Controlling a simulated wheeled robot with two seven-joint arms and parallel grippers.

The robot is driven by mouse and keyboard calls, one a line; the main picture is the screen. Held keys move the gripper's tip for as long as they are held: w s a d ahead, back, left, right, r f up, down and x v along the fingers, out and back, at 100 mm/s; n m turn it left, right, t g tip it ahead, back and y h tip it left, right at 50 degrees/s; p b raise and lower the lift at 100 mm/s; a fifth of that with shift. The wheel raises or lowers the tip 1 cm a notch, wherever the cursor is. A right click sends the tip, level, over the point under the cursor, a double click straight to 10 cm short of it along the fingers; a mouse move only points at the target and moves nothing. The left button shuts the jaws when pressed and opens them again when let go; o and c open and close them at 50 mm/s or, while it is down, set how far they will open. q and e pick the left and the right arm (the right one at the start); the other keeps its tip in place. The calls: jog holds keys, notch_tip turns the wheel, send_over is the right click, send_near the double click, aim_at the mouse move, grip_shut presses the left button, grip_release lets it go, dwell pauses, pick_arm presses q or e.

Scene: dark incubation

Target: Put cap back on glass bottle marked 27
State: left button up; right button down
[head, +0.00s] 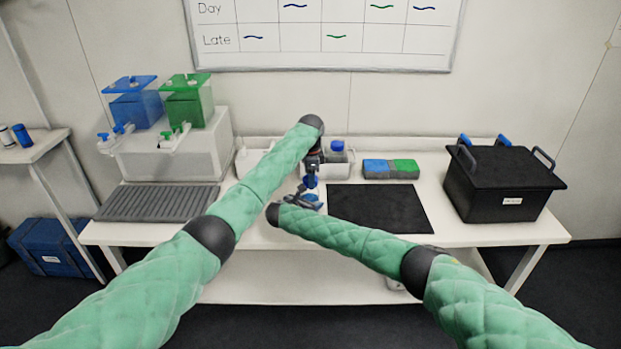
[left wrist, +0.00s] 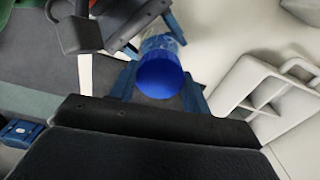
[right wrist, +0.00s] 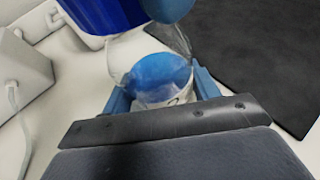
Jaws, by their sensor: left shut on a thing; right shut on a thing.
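My left gripper (left wrist: 160,92) is shut on a blue cap (left wrist: 160,76), which faces its wrist camera. The cap also shows at the top of the right wrist view (right wrist: 104,14). My right gripper (right wrist: 157,92) is shut on a clear glass bottle (right wrist: 165,98) with blue in its lower part. The cap is close above the bottle's upper end; I cannot tell whether they touch. In the head view both grippers meet over the bench in front of the white caddy, and the small blue cap (head: 310,181) is partly hidden by my arm. No number on the bottle is readable.
A black mat (head: 378,208) lies right of the grippers, a grey ribbed tray (head: 155,203) left. A black lidded box (head: 500,188) stands at right, blue and green blocks (head: 390,169) behind the mat.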

pick_arm(q)
jog(key=m, duration=0.3)
jog(key=shift+w+a+r, duration=0.1)
jog(key=shift+w, duration=0.05)
jog(key=o, duration=1.2)
jog(key=shift+c, duration=0.2)
notch_tip(320, 180, up, 12)
pick_arm(e)
jog(key=shift+c, duration=1.5)
grip_release()
